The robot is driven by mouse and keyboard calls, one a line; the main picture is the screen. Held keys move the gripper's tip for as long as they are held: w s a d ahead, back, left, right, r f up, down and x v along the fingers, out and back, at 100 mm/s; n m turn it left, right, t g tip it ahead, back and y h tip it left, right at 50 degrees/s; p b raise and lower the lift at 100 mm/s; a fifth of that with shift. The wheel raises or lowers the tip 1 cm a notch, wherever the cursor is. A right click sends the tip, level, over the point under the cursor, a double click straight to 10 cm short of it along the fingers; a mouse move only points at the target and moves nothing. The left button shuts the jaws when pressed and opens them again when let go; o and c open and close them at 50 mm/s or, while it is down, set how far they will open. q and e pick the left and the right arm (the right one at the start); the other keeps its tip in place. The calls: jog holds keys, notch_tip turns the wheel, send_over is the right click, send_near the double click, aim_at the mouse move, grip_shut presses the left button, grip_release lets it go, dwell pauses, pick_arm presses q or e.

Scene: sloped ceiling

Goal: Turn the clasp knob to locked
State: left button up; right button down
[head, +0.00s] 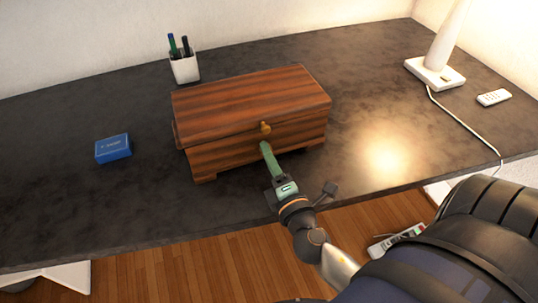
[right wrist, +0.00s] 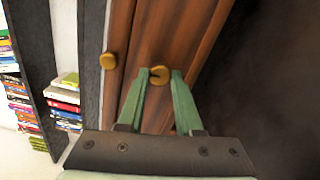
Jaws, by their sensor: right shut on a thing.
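A dark-striped wooden box (head: 245,105) stands on the desk with its lid down. In the right wrist view, a small brass clasp knob (right wrist: 159,77) sits on the box's front, with a dark notch on its left side. Whether it is turned to locked I cannot tell. My right gripper (head: 264,145) reaches the box's front from below; its green fingertips are shut on the clasp knob, one on each side. In the head view the fingers hide this knob. A second brass knob (right wrist: 108,61) is on the lid edge, also visible in the head view (head: 265,127). My left gripper is out of view.
A blue box (head: 113,148) lies left of the wooden box. A white pen cup (head: 185,68) stands behind it. A lamp base (head: 434,74) with a cord and a remote (head: 494,97) are at the right. The dark desk (head: 90,205) is clear in front.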

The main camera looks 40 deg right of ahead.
dwell(0.4)
jog(key=c, duration=0.6)
grip_release()
jog(key=shift+s, duration=0.1)
